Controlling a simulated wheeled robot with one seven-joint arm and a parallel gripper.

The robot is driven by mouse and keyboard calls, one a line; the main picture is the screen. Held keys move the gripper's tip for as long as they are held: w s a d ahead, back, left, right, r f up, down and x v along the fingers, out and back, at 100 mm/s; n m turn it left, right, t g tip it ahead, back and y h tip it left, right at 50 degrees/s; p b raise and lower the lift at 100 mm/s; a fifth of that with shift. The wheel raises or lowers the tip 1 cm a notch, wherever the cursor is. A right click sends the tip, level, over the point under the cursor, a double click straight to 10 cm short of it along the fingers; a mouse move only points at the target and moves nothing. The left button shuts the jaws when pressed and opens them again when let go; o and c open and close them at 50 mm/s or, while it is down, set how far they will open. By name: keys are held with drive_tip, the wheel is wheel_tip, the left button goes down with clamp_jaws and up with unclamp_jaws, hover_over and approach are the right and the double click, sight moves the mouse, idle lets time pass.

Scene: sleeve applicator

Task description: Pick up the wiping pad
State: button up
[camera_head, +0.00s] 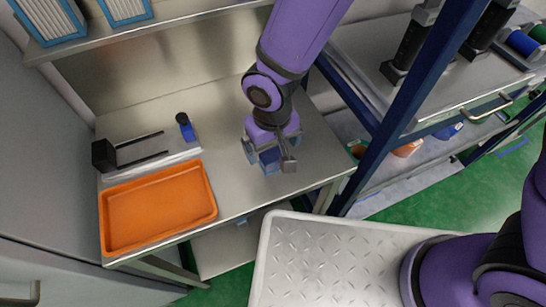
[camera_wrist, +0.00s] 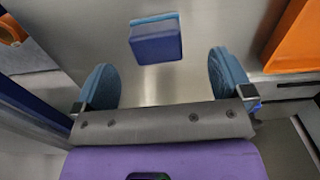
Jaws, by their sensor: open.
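The wiping pad looks to be the small blue block (camera_wrist: 156,42) with a lighter blue layer on one side. It lies on the metal table. In the head view the blue pad (camera_head: 269,159) is partly hidden by my gripper (camera_head: 272,152), which is low over that part of the table. In the wrist view my gripper (camera_wrist: 165,82) is open, with its two blue-padded fingers spread wide and nothing between them. The pad sits ahead of the fingertips there, near the middle of the gap, and appears apart from both fingers.
An orange tray (camera_head: 158,207) lies left on the table; it also shows in the wrist view (camera_wrist: 292,42). Behind it are a black two-pronged fixture (camera_head: 104,155) and a small dark-capped blue bottle (camera_head: 186,128). A blue post (camera_head: 385,130) stands right of the table. A shelf (camera_head: 150,30) hangs above.

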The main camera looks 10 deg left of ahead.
sight(273, 155)
drive_tip(key=shift+w+f, duration=0.2)
drive_tip(key=shift+f, duration=1.2)
drive_tip(key=shift+w+f, duration=0.15)
drive_tip(key=shift+f, duration=1.25)
drive_tip(key=c, duration=1)
drive_tip(key=shift+r, duration=0.15)
